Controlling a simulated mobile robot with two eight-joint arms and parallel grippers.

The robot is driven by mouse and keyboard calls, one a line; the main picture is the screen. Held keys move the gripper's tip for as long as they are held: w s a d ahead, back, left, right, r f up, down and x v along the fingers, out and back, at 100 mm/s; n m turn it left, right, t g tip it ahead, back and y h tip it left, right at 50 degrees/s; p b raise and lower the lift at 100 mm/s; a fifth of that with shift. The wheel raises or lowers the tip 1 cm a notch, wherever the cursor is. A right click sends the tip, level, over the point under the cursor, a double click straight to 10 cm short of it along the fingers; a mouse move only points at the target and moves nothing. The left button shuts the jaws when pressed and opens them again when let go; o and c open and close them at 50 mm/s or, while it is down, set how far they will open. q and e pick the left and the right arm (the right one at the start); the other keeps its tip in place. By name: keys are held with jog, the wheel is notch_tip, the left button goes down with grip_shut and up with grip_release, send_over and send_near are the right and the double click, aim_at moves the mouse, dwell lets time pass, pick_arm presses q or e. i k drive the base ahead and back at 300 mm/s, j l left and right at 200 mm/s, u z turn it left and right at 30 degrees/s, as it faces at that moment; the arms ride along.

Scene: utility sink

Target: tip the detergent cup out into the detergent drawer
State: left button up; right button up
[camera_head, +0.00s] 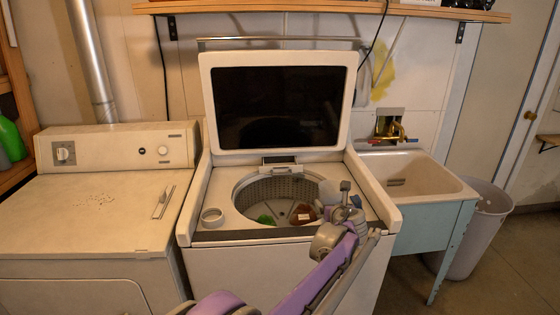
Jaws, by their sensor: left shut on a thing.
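The top-loading washer (290,262) stands in the middle with its lid (277,105) raised. A small tray with a dark inside, which looks like the detergent drawer (279,161), sits at the back rim of the tub opening. My left gripper (338,200) is over the right side of the opening, right of and nearer than that drawer. It is shut on a small pale thing, which looks like the detergent cup (329,191). The fingers partly hide it, and its tilt and contents cannot be made out. My right gripper is not in view.
A pale ring-shaped item (212,216) lies on the washer's front left corner. Green cloth (265,219) and a brown item (303,214) are in the drum. A dryer (110,200) stands left, a utility sink (425,177) right. The raised lid bounds the space behind.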

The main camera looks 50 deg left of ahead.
aim_at(275, 169)
jog(key=i+j, duration=0.25)
jog(key=j, duration=0.2)
jog(key=i+j, duration=0.25)
jog(key=j, duration=0.15)
jog(key=i+j, duration=0.25)
jog(key=j, duration=0.2)
